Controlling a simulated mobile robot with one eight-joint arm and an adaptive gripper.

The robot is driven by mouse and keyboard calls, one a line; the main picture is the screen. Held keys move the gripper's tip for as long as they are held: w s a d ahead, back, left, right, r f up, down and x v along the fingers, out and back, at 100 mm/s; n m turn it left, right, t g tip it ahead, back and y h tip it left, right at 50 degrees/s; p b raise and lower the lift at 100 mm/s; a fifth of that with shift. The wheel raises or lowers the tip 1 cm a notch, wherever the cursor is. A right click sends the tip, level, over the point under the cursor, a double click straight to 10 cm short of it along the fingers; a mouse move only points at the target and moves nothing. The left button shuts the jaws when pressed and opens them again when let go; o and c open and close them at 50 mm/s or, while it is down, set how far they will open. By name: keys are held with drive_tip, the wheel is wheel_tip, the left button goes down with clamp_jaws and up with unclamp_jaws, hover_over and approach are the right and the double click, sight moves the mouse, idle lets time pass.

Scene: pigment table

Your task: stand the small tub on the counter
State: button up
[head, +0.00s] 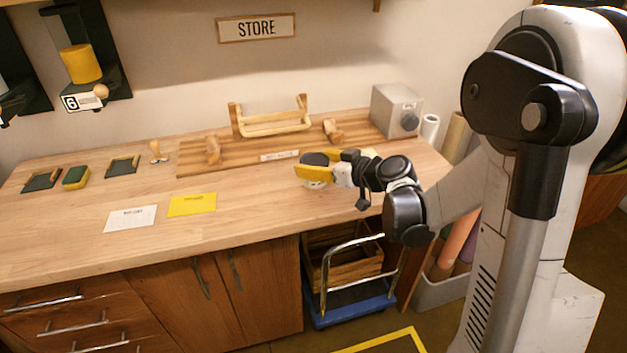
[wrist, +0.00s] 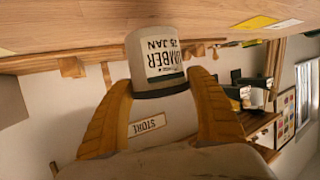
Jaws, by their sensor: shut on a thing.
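The small tub (wrist: 152,48) is white with a dark lid and a printed label on which "UMBER" and "25 JAN" can be read. My gripper (wrist: 160,85) has its yellow fingers on either side of the tub, shut on it near the lid. In the head view my gripper (head: 319,166) is over the right half of the wooden counter (head: 255,213). The tub (head: 315,185) looks upright there, lid up, its lower end at or just above the counter top. I cannot tell whether it touches. The fingers hide part of its side.
A wooden board (head: 195,160) with stampers and a wooden frame (head: 270,124) lies behind. A grey box (head: 396,110) stands at the back right. White (head: 131,218) and yellow (head: 192,204) cards lie left of the tub. The counter between the cards and my gripper is clear.

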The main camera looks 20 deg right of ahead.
drive_tip(key=shift+f+b, duration=1.1)
drive_tip(key=shift+f, duration=0.9)
drive_tip(key=shift+f, duration=0.2)
drive_tip(key=o, duration=1.4)
drive_tip(key=shift+r, duration=0.1)
